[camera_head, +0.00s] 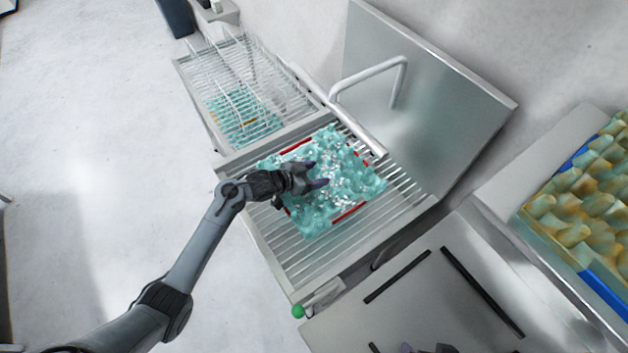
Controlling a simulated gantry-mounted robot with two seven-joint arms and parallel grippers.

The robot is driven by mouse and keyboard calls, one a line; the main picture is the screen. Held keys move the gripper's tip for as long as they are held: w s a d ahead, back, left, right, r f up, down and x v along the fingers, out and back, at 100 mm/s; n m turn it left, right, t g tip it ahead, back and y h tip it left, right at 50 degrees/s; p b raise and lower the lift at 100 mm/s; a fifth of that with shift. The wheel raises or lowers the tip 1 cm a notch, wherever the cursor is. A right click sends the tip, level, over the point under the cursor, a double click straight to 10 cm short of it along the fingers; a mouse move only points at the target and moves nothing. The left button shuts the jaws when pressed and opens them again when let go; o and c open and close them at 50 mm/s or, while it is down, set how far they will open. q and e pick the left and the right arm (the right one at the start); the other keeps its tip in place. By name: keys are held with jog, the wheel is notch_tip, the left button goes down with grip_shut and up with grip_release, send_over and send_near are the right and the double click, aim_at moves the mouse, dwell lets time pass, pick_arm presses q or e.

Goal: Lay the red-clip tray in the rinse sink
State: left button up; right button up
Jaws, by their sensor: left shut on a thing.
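The teal egg tray with red clips (348,212) lies over a slatted metal rack (300,262) in the middle of the view. Red strips show along several of its edges, and white bits are scattered over it. My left gripper (318,176) reaches in from the left and is shut on the tray; the hand hides part of the tray's left side. I cannot tell whether the tray rests on the slats or hangs just above them. Dark and purple parts of my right gripper (420,349) show at the bottom edge, mostly cut off. I cannot tell which basin is the rinse sink.
A wire basket (222,78) at upper left has another teal tray (232,121) with yellow-orange marks beneath its wires. A bent metal pipe (372,72) and an upright metal panel (445,105) stand behind the rack. A yellowish tray with blue clips (603,292) is at right.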

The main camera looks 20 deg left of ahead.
aim_at(321, 176)
pick_arm(q)
jog(key=shift+w+a+f, duration=0.1)
jog(key=shift+f, duration=1.95)
pick_arm(e)
jog(key=shift+f, duration=0.2)
pick_arm(q)
jog(key=shift+f, duration=0.1)
jog(key=o, duration=1.5)
